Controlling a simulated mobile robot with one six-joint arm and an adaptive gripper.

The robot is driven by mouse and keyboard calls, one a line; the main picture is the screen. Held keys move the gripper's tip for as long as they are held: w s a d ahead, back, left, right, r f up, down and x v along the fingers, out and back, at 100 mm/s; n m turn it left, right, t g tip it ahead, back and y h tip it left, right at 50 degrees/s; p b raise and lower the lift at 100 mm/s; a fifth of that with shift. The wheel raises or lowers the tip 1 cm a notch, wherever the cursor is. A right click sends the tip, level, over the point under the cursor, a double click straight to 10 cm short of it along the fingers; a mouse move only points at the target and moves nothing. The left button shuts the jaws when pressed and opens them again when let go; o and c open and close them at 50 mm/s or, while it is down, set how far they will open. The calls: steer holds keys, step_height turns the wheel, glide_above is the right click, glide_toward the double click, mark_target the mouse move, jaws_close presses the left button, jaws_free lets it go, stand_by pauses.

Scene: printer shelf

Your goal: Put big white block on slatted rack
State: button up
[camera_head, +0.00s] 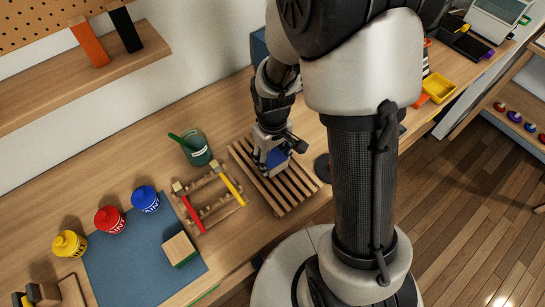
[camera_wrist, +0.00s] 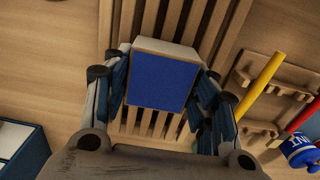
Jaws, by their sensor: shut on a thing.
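A big block (camera_wrist: 162,81) with a blue face and a whitish edge is between the fingers of my gripper (camera_wrist: 160,95) in the wrist view. In the head view, its blue side (camera_head: 277,158) shows under my gripper (camera_head: 272,155). My gripper is shut on it. The slatted rack (camera_head: 290,192) lies on the bench directly below, and its slats (camera_wrist: 150,122) show around the block in the wrist view. The block is low over the rack; I cannot tell whether it touches the slats. The fingers hide part of its sides.
A small tool rack (camera_head: 212,203) with red- and yellow-handled tools stands left of the slatted rack. A green cup (camera_head: 197,149) is behind it. A wood-topped block (camera_head: 180,249) and paint pots sit on or by a blue mat (camera_head: 125,262). A dark round object (camera_head: 323,168) lies right of the slatted rack.

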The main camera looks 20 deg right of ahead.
steer(key=o, duration=0.7)
steer(key=shift+f, duration=0.1)
steer(key=shift+c, duration=0.2)
steer(key=o, duration=0.5)
steer(key=shift+c, duration=0.2)
step_height(320, 180, up, 12)
steer(key=p, duration=0.4)
step_height(320, 180, up, 10)
steer(key=m+t, duration=0.1)
steer(key=t, duration=0.1)
glide_above(273, 157)
steer(key=s, duration=0.5)
steer(key=s+r+m+t, duration=0.2)
steer(key=s+r, duration=0.4)
steer(key=s, duration=0.4)
steer(key=shift+r+m+t, duration=0.15)
steer(key=shift+m+t, duration=0.15)
